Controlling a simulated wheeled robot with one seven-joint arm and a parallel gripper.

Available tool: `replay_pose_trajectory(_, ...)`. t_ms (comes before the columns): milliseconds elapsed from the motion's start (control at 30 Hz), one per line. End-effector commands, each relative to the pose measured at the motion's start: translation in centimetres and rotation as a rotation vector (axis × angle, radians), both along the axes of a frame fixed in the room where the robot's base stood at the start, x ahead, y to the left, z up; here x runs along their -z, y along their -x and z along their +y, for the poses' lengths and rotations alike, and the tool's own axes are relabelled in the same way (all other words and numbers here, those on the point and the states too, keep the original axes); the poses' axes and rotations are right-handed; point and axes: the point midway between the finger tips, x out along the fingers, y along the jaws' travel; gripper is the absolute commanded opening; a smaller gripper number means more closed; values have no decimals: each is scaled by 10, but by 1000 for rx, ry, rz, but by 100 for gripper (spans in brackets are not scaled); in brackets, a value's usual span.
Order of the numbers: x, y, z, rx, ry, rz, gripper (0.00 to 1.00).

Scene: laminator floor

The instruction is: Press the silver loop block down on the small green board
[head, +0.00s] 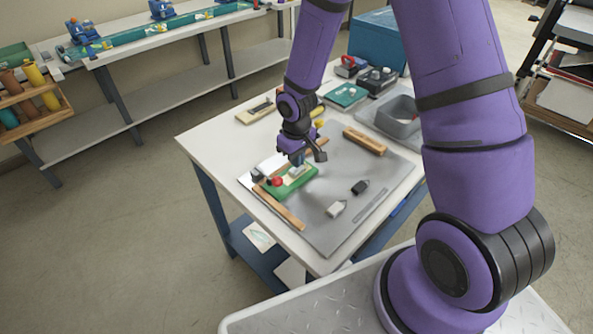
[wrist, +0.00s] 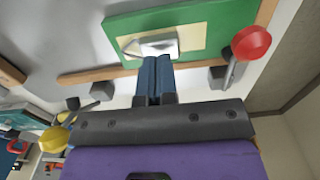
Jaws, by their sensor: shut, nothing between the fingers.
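The small green board (head: 299,184) lies on the grey plate at the near left of the table. In the wrist view the board (wrist: 203,20) fills the top, with a cream patch on it. The silver loop block (wrist: 160,47) sits on that cream patch. My gripper (head: 297,160) points down over the board. In the wrist view my gripper (wrist: 156,60) has its blue fingers together and empty, with their tips at the silver block's edge. I cannot tell whether they touch it. The fingers hide part of the block.
A red-knobbed lever (wrist: 251,43) stands at the board's side, and a yellow knob (wrist: 54,139) is at lower left. Wooden strips (head: 280,208) border the board. A pale block (head: 336,208) and a black block (head: 359,188) lie on the grey plate (head: 322,235). A grey bin (head: 398,122) stands behind.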

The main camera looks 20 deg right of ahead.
Motion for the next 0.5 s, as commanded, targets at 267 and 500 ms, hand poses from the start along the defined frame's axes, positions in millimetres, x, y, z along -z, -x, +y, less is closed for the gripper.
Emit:
replay_pose_trajectory(267, 5, 0, 0, 0, 0, 1, 0)
replay_pose_trajectory(500, 8, 0, 0, 0, 0, 0, 0)
